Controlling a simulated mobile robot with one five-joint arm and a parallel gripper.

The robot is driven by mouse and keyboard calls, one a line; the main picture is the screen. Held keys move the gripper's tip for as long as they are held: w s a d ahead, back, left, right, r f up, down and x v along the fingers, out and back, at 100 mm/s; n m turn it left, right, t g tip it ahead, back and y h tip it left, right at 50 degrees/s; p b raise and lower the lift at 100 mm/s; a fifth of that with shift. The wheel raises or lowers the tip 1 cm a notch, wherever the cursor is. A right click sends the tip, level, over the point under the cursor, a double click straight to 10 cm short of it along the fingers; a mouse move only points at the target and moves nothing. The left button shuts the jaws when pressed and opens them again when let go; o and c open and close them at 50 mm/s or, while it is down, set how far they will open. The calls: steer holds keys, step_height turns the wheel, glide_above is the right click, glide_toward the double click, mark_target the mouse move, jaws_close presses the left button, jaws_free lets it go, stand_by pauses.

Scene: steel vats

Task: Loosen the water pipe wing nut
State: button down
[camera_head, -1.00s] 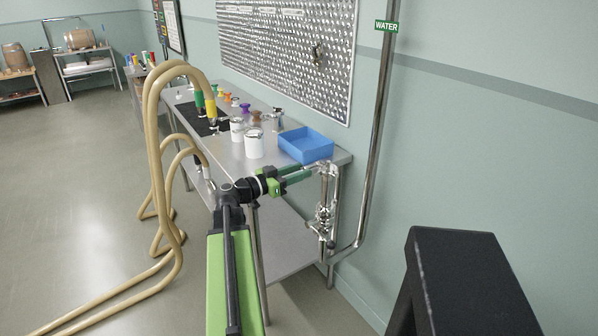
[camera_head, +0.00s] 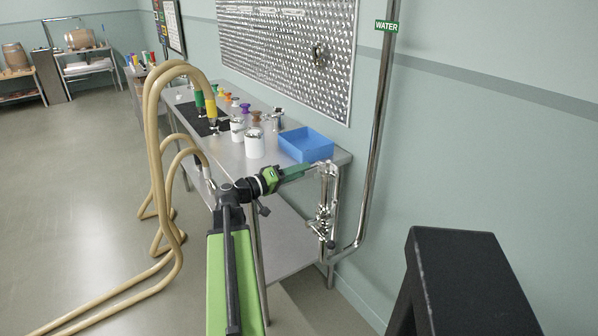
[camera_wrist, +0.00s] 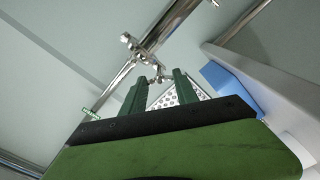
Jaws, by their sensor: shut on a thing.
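The shiny metal water pipe assembly (camera_head: 323,215) stands at the right front corner of the steel table. The water pipe wing nut (camera_head: 322,166) is at its top, small in the head view. My gripper (camera_head: 309,167) reaches it from the left, with its green fingers rolled so that they overlap in this view. In the wrist view, my gripper's two green fingers (camera_wrist: 160,77) are on either side of the wing nut (camera_wrist: 157,73), shut on it. The pipe (camera_wrist: 155,38) runs diagonally behind. The exact finger contact is small and partly hidden.
A blue bin (camera_head: 306,146) sits on the table's near right corner, just behind my gripper. White canisters (camera_head: 254,143) stand beside it. Tan hoses (camera_head: 153,150) loop at the left. A vertical pipe (camera_head: 377,130) with a green WATER sign (camera_head: 386,26) runs up the wall.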

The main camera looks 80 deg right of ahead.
steer(key=shift+m, duration=16.2)
steer(key=c, duration=0.9)
jaws_free()
